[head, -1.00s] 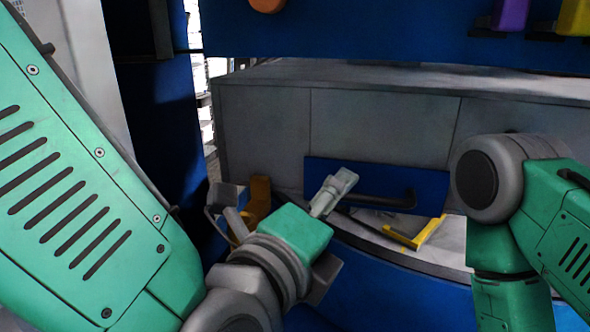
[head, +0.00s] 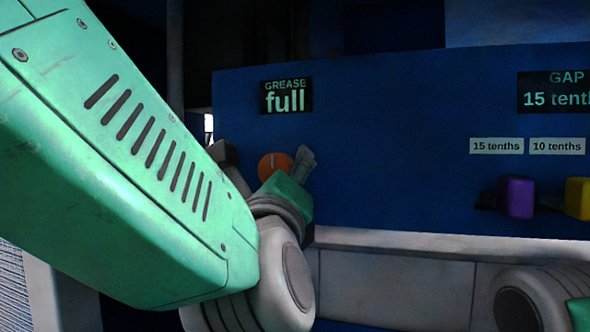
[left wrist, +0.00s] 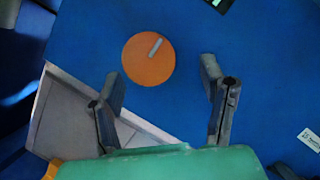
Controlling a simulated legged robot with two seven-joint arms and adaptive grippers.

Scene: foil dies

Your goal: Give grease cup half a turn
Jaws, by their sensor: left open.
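The grease cup is an orange disc (head: 272,168) on the blue panel, below a sign reading "GREASE full" (head: 286,97). My left gripper (head: 264,160) is raised in front of it, and its wrist and fingers partly cover the disc in the head view. In the left wrist view the whole orange disc (left wrist: 145,65) shows, with a pale slanted mark near its upper right. My left gripper (left wrist: 161,75) is open and empty there, with the disc beyond and between its fingers, nearer the left one. Contact is not visible. My right gripper is out of view.
On the blue panel (head: 400,130) to the right are a purple block (head: 516,197) and a yellow block (head: 578,198), under labels "15 tenths" (head: 496,146) and "10 tenths" (head: 557,146). A grey ledge (head: 400,242) runs below the panel.

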